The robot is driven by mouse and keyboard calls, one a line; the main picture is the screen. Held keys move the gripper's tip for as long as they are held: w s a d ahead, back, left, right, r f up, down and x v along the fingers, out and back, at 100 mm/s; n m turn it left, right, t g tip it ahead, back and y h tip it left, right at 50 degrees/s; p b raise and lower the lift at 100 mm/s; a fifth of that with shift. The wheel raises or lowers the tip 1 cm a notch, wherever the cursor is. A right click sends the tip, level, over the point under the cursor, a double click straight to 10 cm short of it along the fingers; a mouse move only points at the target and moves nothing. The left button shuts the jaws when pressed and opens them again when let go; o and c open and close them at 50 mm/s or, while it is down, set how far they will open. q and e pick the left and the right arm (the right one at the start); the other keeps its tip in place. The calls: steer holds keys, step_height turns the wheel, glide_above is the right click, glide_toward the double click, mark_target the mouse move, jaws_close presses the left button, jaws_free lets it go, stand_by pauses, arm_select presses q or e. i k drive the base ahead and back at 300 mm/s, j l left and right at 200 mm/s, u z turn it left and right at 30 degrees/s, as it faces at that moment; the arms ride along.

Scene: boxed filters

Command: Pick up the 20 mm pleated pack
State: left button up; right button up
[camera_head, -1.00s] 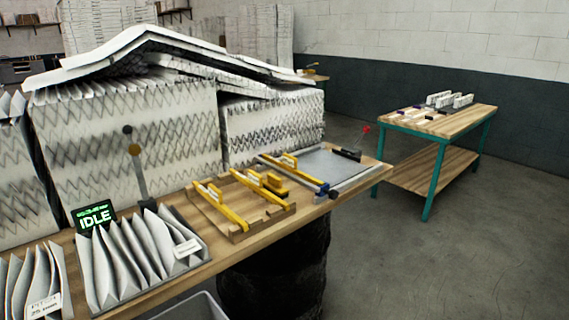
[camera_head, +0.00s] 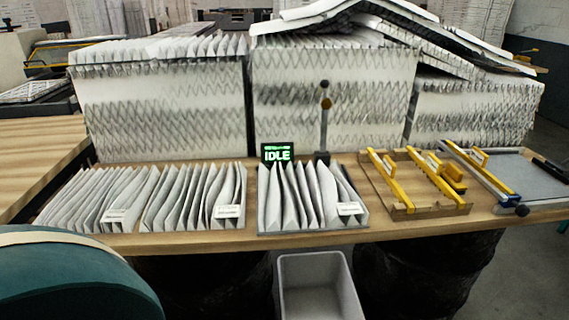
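Three white pleated packs stand in a row along the front of the wooden bench. The left pack (camera_head: 90,202) has the tightest folds, the middle pack (camera_head: 185,195) has wider ones, and the right pack (camera_head: 295,195) has the widest and sits in a grey tray. Each bears a small white label at its front right: left label (camera_head: 115,215), middle label (camera_head: 228,211), right label (camera_head: 349,209). The label text is too small to read, so I cannot tell which pack is 20 mm. Neither gripper is in view.
A green IDLE sign (camera_head: 277,152) and a post (camera_head: 323,130) stand behind the packs. A wooden jig (camera_head: 400,205) with yellow bars is right. Tall pleated stacks (camera_head: 160,110) line the back. A grey bin (camera_head: 318,290) is below; a large teal rounded shape (camera_head: 70,280) fills the lower left.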

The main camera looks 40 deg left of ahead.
mark_target(111, 201)
steer(key=u, duration=1.55)
